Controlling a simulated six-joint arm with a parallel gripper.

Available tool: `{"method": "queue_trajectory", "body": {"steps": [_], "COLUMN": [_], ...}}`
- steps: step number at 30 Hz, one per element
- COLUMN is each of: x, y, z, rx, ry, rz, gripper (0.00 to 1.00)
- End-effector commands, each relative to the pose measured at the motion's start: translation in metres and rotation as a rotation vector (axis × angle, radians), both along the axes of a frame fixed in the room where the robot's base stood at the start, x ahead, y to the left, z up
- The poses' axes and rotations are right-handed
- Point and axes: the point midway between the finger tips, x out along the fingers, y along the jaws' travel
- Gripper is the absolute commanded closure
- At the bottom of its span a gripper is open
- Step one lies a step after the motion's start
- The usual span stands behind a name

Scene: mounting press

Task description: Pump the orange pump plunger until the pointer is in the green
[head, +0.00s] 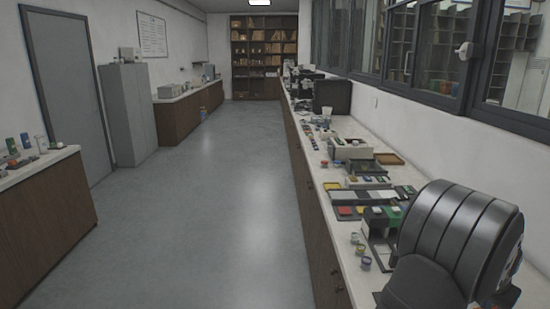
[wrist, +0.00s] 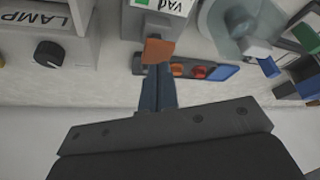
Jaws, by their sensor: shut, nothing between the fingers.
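The orange pump plunger (wrist: 158,50) shows in the wrist view, at the front of a grey-white unit (wrist: 155,22) with an upside-down label that seems to read VAC. My gripper (wrist: 157,70) is shut and empty, its dark blue fingers together. The fingertips overlap the lower edge of the plunger in the picture; I cannot tell whether they touch it. A green patch (wrist: 142,2) shows on the unit at the top edge, but the pointer is out of view. In the head view I cannot make out the plunger or my gripper.
In the wrist view, a unit marked LAMP (wrist: 38,18) with a black knob (wrist: 50,54) stands left. In the head view, the long counter (head: 322,207) is crowded; the floor is clear.

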Motion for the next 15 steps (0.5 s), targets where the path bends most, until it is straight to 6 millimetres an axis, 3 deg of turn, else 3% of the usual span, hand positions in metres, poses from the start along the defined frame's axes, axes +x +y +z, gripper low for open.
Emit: {"method": "queue_trajectory", "body": {"steps": [15], "x": [0.0], "y": [0.0], "z": [-0.02], "rx": [0.001], "ry": [0.0], "rz": [0.0], "gripper": [1.0]}}
